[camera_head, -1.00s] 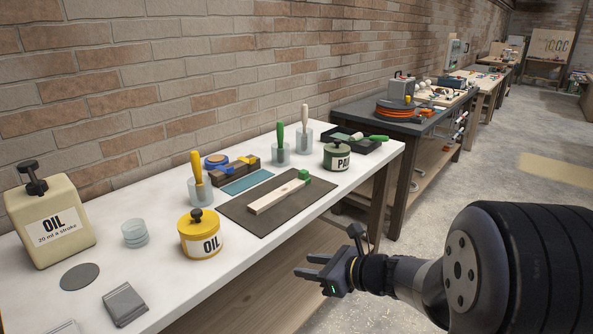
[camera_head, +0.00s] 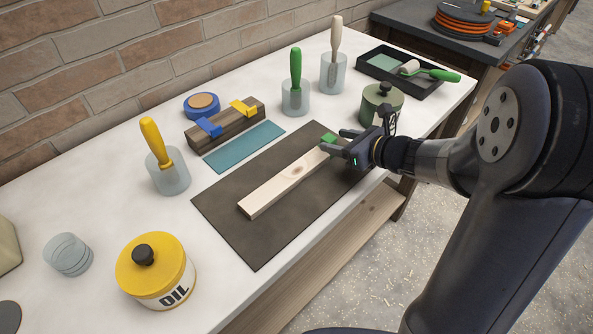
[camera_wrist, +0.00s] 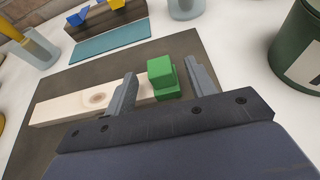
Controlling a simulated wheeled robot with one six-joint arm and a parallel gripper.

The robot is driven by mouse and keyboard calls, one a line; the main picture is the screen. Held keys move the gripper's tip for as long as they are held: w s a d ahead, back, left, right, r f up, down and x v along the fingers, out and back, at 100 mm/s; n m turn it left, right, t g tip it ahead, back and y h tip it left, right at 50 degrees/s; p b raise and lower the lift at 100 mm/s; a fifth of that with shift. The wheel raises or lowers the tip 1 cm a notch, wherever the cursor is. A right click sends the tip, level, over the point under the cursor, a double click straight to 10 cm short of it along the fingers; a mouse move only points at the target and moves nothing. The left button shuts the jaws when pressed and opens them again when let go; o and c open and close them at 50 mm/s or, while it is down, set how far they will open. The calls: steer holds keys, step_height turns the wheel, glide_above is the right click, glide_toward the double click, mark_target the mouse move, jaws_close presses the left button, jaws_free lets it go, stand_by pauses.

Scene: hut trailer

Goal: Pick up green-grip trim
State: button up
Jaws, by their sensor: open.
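The green-grip trim is a pale wooden strip (camera_head: 282,183) with a green block grip (camera_head: 328,138) at its far right end. It lies on a dark mat (camera_head: 250,240) on the white bench. My gripper (camera_head: 334,140) is open at the grip end and partly hides it. In the wrist view, the green grip (camera_wrist: 163,80) shows between my two open fingers (camera_wrist: 160,68). The wooden strip (camera_wrist: 75,105) runs left past the left finger. I cannot tell whether the fingers touch the trim or are above it.
A dark green tin (camera_head: 380,106) stands close behind my gripper. A black tray (camera_head: 425,85) with a green-handled tool is beyond it. Jars with brushes, a clamped wood block (camera_head: 225,123), a teal sheet (camera_head: 245,147) and a yellow oil tin (camera_head: 155,270) stand around the mat.

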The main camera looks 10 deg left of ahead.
mark_target(324, 138)
steer(key=shift+x, duration=2.75)
steer(key=shift+s, duration=0.1)
steer(key=shift+c, duration=0.3)
steer(key=c, duration=1.1)
